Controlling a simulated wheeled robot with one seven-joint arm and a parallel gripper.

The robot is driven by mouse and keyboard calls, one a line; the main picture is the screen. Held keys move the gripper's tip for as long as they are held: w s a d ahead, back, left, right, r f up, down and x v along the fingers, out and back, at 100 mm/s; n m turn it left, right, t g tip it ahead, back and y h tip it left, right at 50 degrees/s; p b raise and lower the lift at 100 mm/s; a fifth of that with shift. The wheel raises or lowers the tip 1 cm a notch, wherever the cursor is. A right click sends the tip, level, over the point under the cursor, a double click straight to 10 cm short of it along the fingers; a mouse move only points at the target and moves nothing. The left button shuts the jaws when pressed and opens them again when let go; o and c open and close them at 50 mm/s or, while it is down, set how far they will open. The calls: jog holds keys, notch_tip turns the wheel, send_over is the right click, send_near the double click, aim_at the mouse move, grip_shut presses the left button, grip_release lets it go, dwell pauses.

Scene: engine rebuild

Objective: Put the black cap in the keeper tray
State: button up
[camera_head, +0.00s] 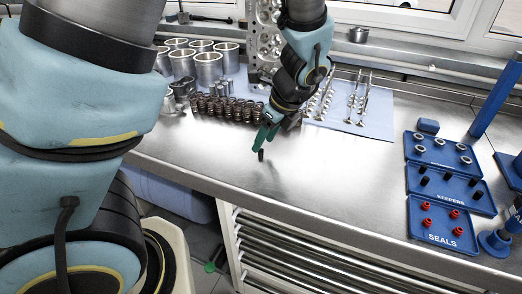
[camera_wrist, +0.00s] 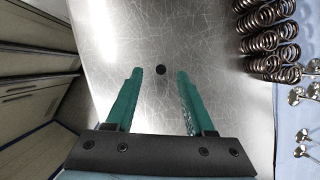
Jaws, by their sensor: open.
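My gripper (camera_head: 263,143) points down with green fingers; in the wrist view the gripper (camera_wrist: 160,74) is open and empty.
A blue SEALS tray (camera_head: 420,234) with red pieces lies in front of the keeper tray; a blue tray with metal rings (camera_head: 463,148) lies behind it. Valve springs (camera_head: 225,108), valves and cylinder liners stand behind my gripper. The bench between cap and trays is clear.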

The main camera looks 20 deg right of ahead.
aim_at(262, 150)
jog(key=shift+p+x, duration=0.35)
jog(key=shift+x, duration=1.4)
jog(key=shift+d, duration=0.1)
grip_shut()
